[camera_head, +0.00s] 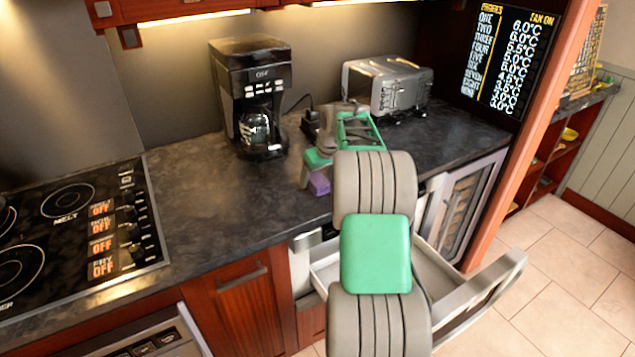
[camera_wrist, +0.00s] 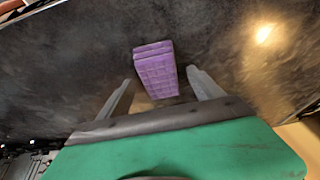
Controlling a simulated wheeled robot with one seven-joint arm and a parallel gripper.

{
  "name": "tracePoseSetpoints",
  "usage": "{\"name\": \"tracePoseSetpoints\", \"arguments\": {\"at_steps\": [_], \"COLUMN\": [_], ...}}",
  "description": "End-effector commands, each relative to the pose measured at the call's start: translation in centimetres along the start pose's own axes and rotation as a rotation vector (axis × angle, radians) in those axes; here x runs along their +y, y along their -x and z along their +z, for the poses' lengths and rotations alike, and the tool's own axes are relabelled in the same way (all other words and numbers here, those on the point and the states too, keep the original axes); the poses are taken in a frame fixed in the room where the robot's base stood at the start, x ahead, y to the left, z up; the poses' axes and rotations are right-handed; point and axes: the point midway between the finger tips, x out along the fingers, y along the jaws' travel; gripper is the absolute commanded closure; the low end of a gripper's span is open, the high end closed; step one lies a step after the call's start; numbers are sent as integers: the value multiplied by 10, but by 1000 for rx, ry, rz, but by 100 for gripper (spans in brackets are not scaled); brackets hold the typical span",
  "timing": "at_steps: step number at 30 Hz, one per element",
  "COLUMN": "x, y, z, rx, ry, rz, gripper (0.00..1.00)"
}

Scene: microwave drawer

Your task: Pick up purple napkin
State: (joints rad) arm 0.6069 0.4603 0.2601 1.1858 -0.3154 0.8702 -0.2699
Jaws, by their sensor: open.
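The purple napkin (camera_wrist: 156,70) lies on the dark countertop and looks like a small folded block. In the wrist view it is ahead of and partly between the fingers of my gripper (camera_wrist: 160,92). The fingers are apart, with a gap on each side of the napkin, and hold nothing. In the head view the napkin (camera_head: 319,184) shows just below my gripper (camera_head: 306,178), partly hidden by it. My arm covers part of the counter around it.
A coffee maker (camera_head: 250,98) stands to the left and a toaster (camera_head: 388,86) behind to the right. The cooktop (camera_head: 75,235) is at the far left. An open drawer (camera_head: 480,300) juts out below the counter. The counter (camera_head: 205,200) between cooktop and coffee maker is clear.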

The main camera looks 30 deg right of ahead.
Motion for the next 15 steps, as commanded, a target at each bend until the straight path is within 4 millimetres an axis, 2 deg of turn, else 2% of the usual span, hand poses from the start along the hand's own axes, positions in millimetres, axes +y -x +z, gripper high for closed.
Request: {"name": "tracePoseSetpoints", "arguments": {"at_steps": [15], "x": [0], "y": [-4], "z": [2], "rx": [-1], "ry": [0], "rz": [0], "gripper": [25]}}
